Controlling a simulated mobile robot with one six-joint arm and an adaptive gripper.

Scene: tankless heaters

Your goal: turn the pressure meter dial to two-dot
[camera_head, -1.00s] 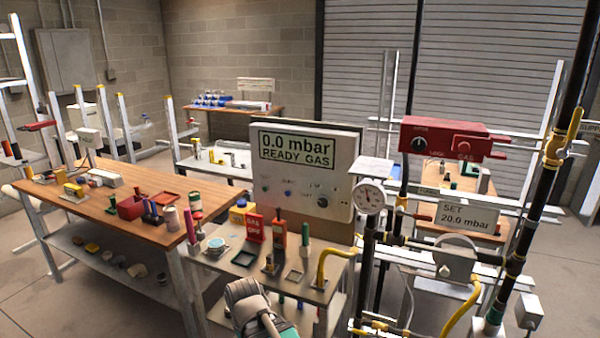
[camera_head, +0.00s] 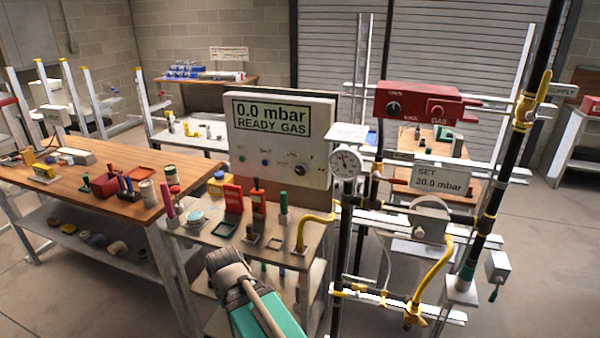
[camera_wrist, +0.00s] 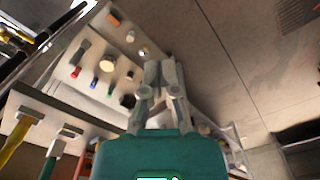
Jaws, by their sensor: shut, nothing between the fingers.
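The pressure meter (camera_head: 255,160) is a white box at the middle of the head view, with a display reading "0.0 mbar READY GAS". Its black round dial (camera_head: 301,170) is at the lower right of its face. The dial's dot marks are too small to read. My gripper (camera_wrist: 160,64) shows in the wrist view, with its two grey fingers together and nothing between them. The dial cannot be made out for sure in the wrist view. In the head view, a grey and teal part of my arm is low in front of the bench; the fingertips cannot be made out there.
A small bench (camera_head: 200,232) with tools and a red sign (camera_head: 233,198) stands before the meter. A round gauge (camera_head: 345,163), black pipes and yellow hoses (camera_head: 432,270) crowd the right. A wooden workbench (camera_head: 120,208) is at left. Floor shows at lower right.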

